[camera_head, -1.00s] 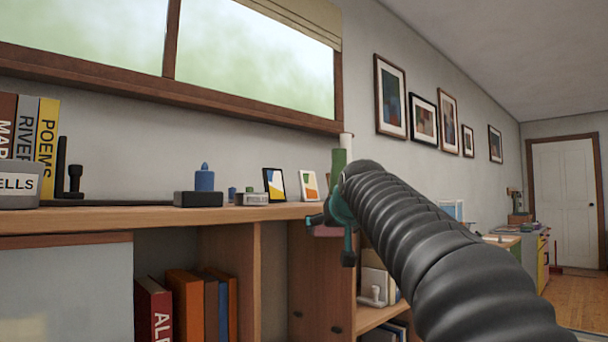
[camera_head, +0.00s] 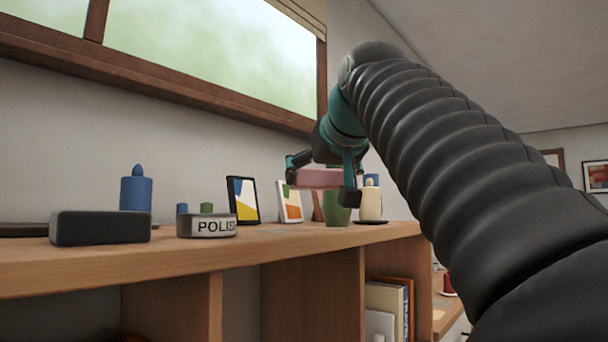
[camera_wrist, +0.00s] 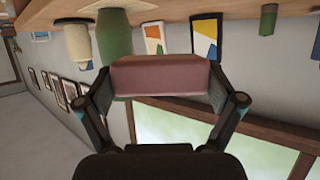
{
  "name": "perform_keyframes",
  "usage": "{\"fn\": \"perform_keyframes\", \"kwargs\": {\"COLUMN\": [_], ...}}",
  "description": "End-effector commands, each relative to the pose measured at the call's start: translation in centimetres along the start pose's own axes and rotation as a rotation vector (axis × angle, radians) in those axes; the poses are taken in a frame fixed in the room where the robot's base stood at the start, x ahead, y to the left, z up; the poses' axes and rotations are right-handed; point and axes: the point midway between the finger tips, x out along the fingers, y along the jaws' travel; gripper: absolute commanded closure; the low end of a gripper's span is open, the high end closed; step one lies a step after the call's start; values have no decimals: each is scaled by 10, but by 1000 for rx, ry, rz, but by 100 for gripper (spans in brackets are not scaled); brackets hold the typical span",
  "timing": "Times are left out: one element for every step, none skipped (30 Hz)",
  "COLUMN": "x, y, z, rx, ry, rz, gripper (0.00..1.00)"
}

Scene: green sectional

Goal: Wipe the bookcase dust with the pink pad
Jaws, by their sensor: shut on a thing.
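My gripper (camera_head: 322,184) is shut on the pink pad (camera_head: 318,178) and holds it above the top of the bookcase (camera_head: 250,245), towards its right end. The pad also shows in the wrist view (camera_wrist: 160,76), a flat pinkish block between the two fingers. In the head view it is in front of a green vase-like thing (camera_head: 338,211) and partly hides it. I cannot make out any dust on the bookcase top in these frames.
On the bookcase top stand a cream candle (camera_head: 371,203), two small pictures (camera_head: 243,200), a POLISH tin (camera_head: 206,225), a dark block (camera_head: 100,228) and a blue candle-like thing (camera_head: 136,193). Books stand on a lower shelf (camera_head: 385,300). The top's front strip looks clear.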

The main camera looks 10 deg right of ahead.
Motion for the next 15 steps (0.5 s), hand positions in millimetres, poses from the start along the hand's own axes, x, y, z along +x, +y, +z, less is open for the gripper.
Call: {"fn": "perform_keyframes", "kwargs": {"x": [0, 1, 3, 4, 6, 8, 10, 11, 12, 13, 14, 17, 18, 18, 19], "y": [-5, -8, -10, -12, -14, -15, -16, -16, -16, -16, -16, -16, -16, -16, -16], "z": [4, 6, 10, 13, 16, 21, 24, 27, 30, 33, 36, 40, 42, 44, 46], "rx": [-4, -6, -8, -9, -10, -11, -12, -12, -12, -12, -12, -12, -12, -12, -12], "ry": [0, 0, -1, -1, -1, 0, 0, 0, 0, 0, -1, 0, 1, 1, 1], "rz": [-10, -14, -19, -23, -25, -27, -29, -29, -30, -30, -30, -30, -29, -29, -29], "gripper": [38, 38, 38, 38, 38, 38, 38, 38, 38, 38, 38, 38, 38, 38, 38]}}
